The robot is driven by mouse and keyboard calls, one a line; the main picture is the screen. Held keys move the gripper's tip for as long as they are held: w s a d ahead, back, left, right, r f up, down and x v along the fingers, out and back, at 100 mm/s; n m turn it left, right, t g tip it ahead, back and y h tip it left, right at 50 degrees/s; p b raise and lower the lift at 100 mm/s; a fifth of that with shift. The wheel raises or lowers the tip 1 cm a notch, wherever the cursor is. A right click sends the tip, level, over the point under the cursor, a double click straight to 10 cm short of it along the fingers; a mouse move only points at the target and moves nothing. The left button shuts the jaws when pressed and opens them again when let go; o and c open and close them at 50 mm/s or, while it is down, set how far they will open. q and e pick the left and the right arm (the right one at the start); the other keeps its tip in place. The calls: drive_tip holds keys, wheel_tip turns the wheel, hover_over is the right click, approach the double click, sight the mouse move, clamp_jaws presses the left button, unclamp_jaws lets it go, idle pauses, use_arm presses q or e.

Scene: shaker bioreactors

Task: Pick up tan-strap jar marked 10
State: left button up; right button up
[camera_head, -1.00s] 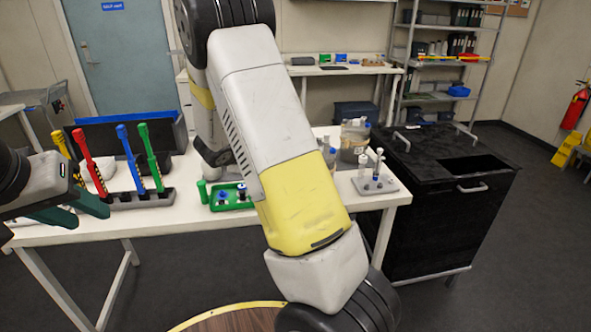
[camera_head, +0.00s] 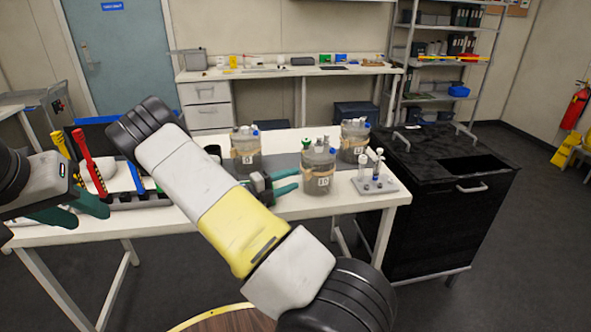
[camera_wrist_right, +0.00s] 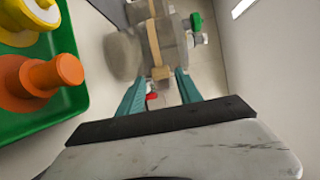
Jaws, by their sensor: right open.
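The jar marked 10 (camera_head: 318,172) is a grey cylinder with a tan strap and capped ports, upright on the white table in the head view. My right gripper (camera_head: 291,181) is open just left of it, low on its side, fingers pointing towards it. In the right wrist view a tan-strapped jar (camera_wrist_right: 175,42) lies beyond the fingertips of the gripper (camera_wrist_right: 154,82); its number is not readable there. I cannot tell whether the fingers touch it. My left gripper (camera_head: 90,214) is open and empty at the left edge.
Two similar strapped jars stand behind, one left (camera_head: 246,152) and one right (camera_head: 354,141). A grey holder (camera_head: 375,185) with upright items stands to the right. A green tray (camera_wrist_right: 75,95) with orange and yellow parts is near the gripper. A black cabinet (camera_head: 440,205) adjoins the table.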

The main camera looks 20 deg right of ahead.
sight(307, 175)
drive_tip(key=d, duration=0.4)
drive_tip(key=shift+w+d, duration=0.15)
drive_tip(key=shift+w, duration=0.15)
clamp_jaws()
drive_tip(key=shift+r, duration=0.1)
